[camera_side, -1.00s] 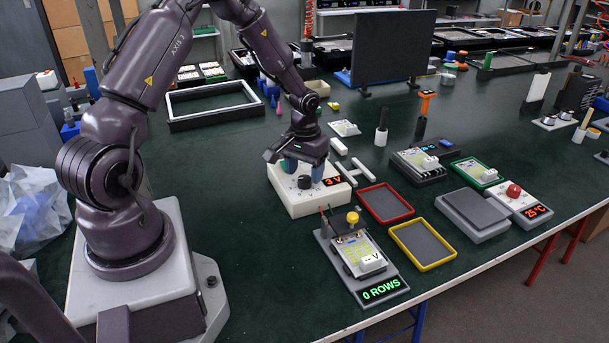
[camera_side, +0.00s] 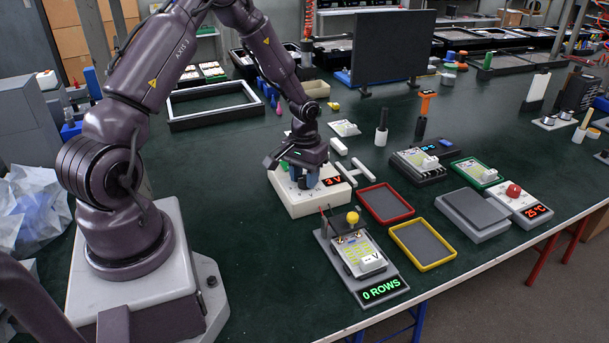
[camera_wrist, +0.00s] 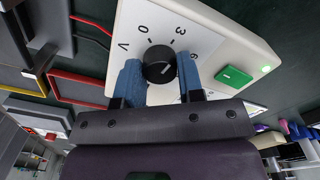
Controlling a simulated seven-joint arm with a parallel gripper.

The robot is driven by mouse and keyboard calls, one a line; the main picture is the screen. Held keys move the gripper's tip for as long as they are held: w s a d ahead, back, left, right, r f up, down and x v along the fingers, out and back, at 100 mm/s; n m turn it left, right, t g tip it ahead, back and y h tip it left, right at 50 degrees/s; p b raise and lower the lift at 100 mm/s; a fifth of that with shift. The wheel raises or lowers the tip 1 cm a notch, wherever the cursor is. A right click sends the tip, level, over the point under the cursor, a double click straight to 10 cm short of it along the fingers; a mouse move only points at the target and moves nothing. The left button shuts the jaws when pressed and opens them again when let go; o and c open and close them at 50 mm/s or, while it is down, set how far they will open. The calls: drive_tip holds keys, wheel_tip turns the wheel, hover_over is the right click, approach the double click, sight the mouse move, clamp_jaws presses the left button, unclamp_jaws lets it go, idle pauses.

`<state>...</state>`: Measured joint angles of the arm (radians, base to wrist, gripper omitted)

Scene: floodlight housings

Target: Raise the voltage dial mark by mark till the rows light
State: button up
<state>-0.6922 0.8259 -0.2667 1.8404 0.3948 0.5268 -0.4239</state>
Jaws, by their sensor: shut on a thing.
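The white power supply box (camera_side: 313,200) stands on the bench below my gripper, with a display (camera_side: 333,181) reading "3 V". My gripper (camera_side: 305,179) points down onto its face. In the wrist view, the blue fingers of my gripper (camera_wrist: 160,82) are closed on either side of the black voltage dial (camera_wrist: 159,64). Marks V, 0, 3 and 6 show around the dial. A green button (camera_wrist: 233,77) and a lit green lamp sit on the same face. The test fixture (camera_side: 361,262) holds a board with yellow rows, and its display (camera_side: 381,289) reads "0 ROWS".
An empty red tray (camera_side: 385,204) and an empty yellow tray (camera_side: 423,245) lie right of the box. White bars (camera_side: 362,168) lie just beside the box. A grey plate block (camera_side: 472,213) and a unit with a red button (camera_side: 513,190) reading "25 °C" stand farther right.

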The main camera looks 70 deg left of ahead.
drive_tip(key=m, duration=0.5)
drive_tip(key=shift+m, duration=0.4)
drive_tip(key=m, duration=0.4)
drive_tip(key=shift+m, duration=0.3)
drive_tip(key=shift+r, duration=0.1)
drive_tip(key=o, duration=0.9)
drive_tip(key=shift+o, duration=0.2)
